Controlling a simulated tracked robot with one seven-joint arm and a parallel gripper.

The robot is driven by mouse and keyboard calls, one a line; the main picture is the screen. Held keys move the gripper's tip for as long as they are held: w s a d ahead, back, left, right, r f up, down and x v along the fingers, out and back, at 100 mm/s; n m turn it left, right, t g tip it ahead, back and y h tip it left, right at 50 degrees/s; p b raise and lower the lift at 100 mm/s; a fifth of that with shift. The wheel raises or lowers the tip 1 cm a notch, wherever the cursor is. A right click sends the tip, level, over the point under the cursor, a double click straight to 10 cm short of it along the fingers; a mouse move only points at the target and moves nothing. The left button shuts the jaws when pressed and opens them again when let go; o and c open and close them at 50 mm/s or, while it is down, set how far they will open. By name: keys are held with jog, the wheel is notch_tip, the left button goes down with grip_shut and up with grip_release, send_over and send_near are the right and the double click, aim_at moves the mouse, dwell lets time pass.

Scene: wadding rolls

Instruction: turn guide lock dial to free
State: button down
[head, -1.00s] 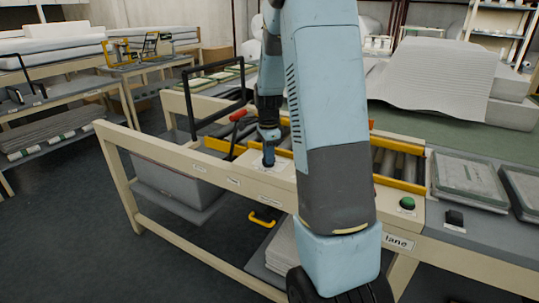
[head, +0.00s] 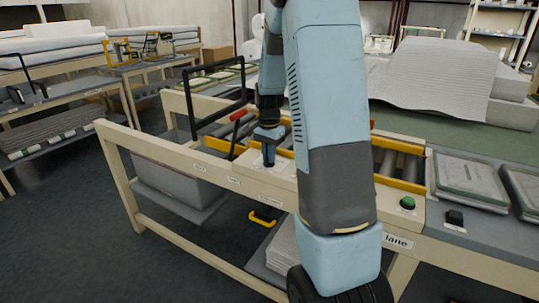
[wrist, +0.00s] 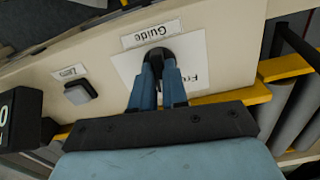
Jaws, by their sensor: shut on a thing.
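The guide lock dial (wrist: 158,56) is a dark round knob on a white plate below the label "Guide" (wrist: 151,34) in the wrist view. My gripper (wrist: 160,66) points down at it, and its two blue fingers are shut on the dial, covering much of it. The plate shows part of a word starting "Fr" to the right of the fingers. In the head view my gripper (head: 268,163) is at the bench's front rail, left of my large arm link. The dial's pointer direction cannot be told.
A small dark square button (wrist: 79,92) sits left of the dial, by another label. A red-handled lever (head: 238,117) stands left of my gripper. Yellow guide rails (head: 400,183) and rollers run behind. A green button (head: 407,203) is on the rail at right.

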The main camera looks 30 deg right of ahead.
jog(key=n, duration=0.4)
jog(key=shift+w+r+n, duration=0.15)
jog(key=shift+w+n, duration=0.1)
jog(key=shift+n, duration=2.35)
jog(key=c, duration=1.1)
grip_release()
jog(key=shift+s, duration=0.1)
jog(key=shift+c, duration=0.2)
notch_tip(320, 180, up, 13)
jog(key=shift+r, duration=0.2)
jog(key=shift+a+r, duration=0.1)
